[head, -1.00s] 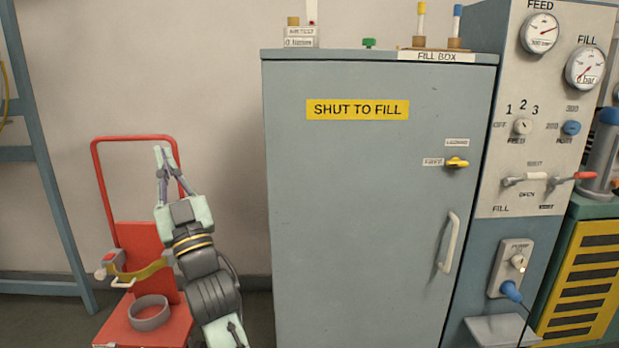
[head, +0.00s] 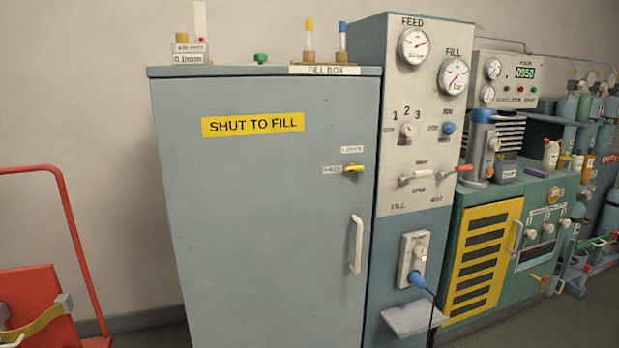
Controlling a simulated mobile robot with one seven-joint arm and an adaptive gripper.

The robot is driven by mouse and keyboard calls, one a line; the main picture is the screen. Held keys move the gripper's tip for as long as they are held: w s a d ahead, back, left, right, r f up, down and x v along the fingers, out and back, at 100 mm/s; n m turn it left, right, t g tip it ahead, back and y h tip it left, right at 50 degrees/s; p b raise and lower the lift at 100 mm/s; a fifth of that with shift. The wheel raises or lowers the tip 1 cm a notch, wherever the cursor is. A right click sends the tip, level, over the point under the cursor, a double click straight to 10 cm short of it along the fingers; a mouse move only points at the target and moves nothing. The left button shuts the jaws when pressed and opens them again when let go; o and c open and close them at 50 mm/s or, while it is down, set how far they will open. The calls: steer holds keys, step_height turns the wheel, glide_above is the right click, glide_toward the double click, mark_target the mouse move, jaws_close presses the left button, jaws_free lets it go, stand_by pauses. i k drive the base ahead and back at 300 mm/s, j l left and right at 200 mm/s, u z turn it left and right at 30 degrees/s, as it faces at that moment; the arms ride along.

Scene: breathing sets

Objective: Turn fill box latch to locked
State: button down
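The fill box (head: 262,220) is a tall grey cabinet with its door closed, left of the middle in the head view. Its yellow latch (head: 353,168) sits near the door's upper right edge. The latch handle lies about level, pointing towards the small label (head: 332,170) on its left; another small label (head: 352,149) is above it. The upper one seems to read "locked", but both are blurred. A white door handle (head: 356,244) is below the latch. My gripper is out of view.
The grey control panel (head: 412,190) with gauges, knobs and levers stands against the box's right side. A small shelf (head: 412,318) juts out low on it. A red trolley (head: 40,310) stands at the left. Sample tubes and small items stand on the box top.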

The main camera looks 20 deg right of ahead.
mark_target(351, 168)
steer(key=i+l+u, duration=0.35)
steer(key=l, duration=0.3)
steer(key=i+l+u, duration=0.2)
steer(key=l, duration=0.2)
